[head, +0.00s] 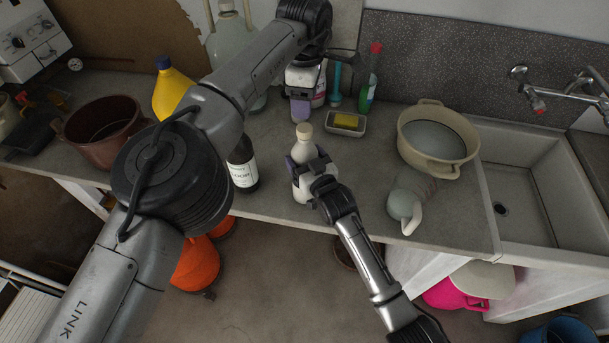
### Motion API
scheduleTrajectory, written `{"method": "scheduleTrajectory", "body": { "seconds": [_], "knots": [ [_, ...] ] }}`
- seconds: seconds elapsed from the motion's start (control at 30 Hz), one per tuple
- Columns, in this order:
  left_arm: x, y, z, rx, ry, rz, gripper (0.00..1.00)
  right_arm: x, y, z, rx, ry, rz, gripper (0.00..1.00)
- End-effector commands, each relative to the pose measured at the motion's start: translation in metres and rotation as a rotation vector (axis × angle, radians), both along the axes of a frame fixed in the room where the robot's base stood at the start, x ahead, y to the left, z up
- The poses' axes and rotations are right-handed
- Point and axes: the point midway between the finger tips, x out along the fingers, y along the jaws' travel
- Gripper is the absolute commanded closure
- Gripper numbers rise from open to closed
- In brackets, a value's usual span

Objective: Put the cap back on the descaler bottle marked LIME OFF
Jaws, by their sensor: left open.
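A cream-white bottle (301,188) stands upright near the counter's front edge. Its narrow top (304,131) is beige; I cannot tell whether this is a cap or bare neck. No LIME OFF lettering can be read on it. My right gripper (307,162) is shut on this bottle, its purple pads on either side of the body and its hand covering part of the front. My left gripper (300,108) is open, above and behind the bottle top, apart from it. Its fingers are partly seen, and I make out no cap in them.
A dark bottle (243,170) stands left of the cream one. Behind are a yellow bottle (174,85), a sponge dish (334,128) and a green bottle with red top (370,80). A beige pot (475,143), a pale jug (403,205) and the sink (525,185) are at right.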

Motion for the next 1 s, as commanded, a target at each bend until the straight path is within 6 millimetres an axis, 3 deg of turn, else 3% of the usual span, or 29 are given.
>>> {"method": "scheduleTrajectory", "body": {
  "seconds": [0.07,0.73,1.0],
  "knots": [
    [0.0,0.0,0.0,0.0,0.0,0.0,0.4,0.0,-0.0001,-0.0001,0.0,0.0,0.0,0.3],
    [-0.0028,-0.0075,-0.0051,-0.045,0.021,-0.007,0.4,-0.0001,-0.0003,-0.0001,0.0,0.0,0.0,0.93],
    [-0.0021,-0.0068,-0.0024,-0.037,0.024,0.456,0.4,0.0,-0.0001,-0.0002,0.0,0.0,0.0,0.93]
  ]
}}
